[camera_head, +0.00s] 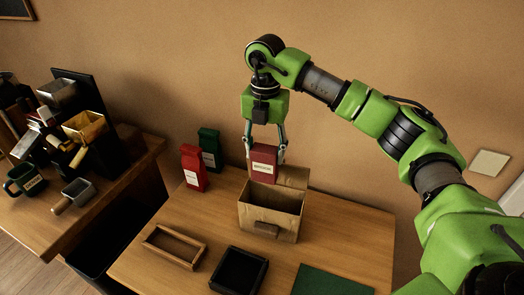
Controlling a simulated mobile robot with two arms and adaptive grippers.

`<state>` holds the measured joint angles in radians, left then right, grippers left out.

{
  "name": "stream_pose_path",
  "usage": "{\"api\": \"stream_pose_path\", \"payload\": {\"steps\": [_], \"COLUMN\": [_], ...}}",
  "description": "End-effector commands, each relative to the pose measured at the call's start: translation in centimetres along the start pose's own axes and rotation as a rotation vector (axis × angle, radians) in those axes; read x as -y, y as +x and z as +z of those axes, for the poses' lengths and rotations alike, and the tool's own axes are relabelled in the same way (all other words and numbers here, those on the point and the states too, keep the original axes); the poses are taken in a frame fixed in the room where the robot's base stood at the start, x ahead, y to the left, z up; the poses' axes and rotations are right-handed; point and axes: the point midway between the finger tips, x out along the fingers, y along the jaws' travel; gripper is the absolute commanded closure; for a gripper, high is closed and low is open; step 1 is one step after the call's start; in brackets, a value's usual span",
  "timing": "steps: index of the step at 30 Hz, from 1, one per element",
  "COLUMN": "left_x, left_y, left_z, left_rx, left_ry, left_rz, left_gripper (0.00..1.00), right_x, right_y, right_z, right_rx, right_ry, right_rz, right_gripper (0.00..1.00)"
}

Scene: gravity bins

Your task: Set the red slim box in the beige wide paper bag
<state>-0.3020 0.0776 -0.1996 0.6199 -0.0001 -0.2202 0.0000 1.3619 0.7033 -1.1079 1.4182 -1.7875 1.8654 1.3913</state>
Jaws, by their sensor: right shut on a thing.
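My right gripper (265,145) points down and is shut on the red slim box (263,160), a dark red box with a pale label. It holds the box upright above the back part of the beige wide paper bag (257,221), which stands open on the wooden table. The box's lower edge is at or just above the bag's opening; I cannot tell whether it is inside the rim. My left gripper is not in view.
A bright red bag (193,168) and a dark green bag (210,148) stand left of the paper bag. In front are a wooden tray (174,246), a black tray (239,270) and a green mat (330,281). A cluttered side table (95,200) stands at left.

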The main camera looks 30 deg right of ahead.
Motion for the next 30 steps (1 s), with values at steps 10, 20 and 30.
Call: {"api": "stream_pose_path", "payload": {"steps": [10, 20, 30], "left_x": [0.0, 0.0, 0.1], "left_y": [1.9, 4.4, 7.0], "left_z": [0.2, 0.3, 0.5], "left_rx": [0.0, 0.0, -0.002], "left_ry": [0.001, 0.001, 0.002], "left_rz": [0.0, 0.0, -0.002], "left_gripper": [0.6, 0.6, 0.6], "right_x": [-0.1, -0.1, 0.0], "right_y": [2.7, 6.7, 10.8], "right_z": [-0.1, -0.1, -0.1], "right_rx": [0.0, 0.0, 0.0], "right_ry": [-0.001, -0.001, -0.001], "right_rz": [0.0, 0.0, -0.001], "right_gripper": [0.76, 0.76, 0.76]}}
